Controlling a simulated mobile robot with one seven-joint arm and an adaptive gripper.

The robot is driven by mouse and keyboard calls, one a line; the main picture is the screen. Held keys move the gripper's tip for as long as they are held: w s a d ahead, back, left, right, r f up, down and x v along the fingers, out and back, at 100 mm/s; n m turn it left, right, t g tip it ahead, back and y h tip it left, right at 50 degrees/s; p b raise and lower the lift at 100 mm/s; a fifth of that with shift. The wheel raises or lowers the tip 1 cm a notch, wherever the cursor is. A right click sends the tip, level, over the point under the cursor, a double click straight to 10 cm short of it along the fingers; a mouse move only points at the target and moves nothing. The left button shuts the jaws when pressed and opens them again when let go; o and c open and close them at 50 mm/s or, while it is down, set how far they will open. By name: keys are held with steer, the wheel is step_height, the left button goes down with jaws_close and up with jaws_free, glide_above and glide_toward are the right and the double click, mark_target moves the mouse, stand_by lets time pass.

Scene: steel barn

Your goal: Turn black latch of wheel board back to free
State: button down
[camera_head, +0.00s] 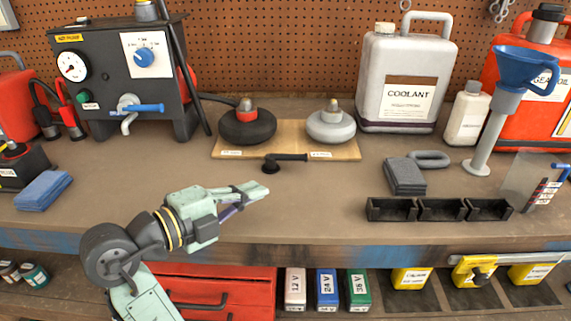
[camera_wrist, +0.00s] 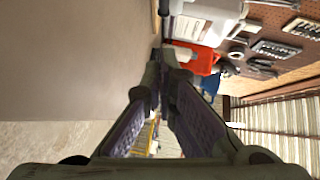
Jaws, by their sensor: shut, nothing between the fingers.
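The wheel board (camera_head: 222,149) is a light wooden board lying on the bench. It carries a black wheel with a red hub (camera_head: 247,125) at left and a grey wheel (camera_head: 330,126) at right. The black latch (camera_head: 287,158) is at its front edge, with its round pivot at the left end and its arm pointing right, toward the right-hand label. My gripper (camera_head: 267,189) is above the bench in front of the board, shut and empty, apart from the latch. Its fingertips meet in the wrist view (camera_wrist: 167,55). I cannot clearly make out the latch there.
A coolant jug (camera_head: 410,82) stands behind at right, and a grey folded cloth (camera_head: 405,177) lies to the right. Black open bins (camera_head: 392,209) stand at the front right. A dark machine (camera_head: 118,70) stands at the back left.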

mark_target(291, 181)
steer(key=p+x, duration=0.3)
steer(key=x, duration=0.6)
steer(key=shift+w+d+r, duration=0.1)
steer(key=shift+w+d, duration=0.15)
steer(key=w+p, duration=0.1)
steer(key=w, duration=0.2)
steer(key=shift+w+f+p, duration=0.2)
steer(key=shift+f+p, duration=0.15)
steer(key=shift+p, duration=0.05)
steer(key=shift+w+f, duration=0.2)
steer(key=shift+w, duration=0.2)
steer(key=shift+w+d+f, duration=0.1)
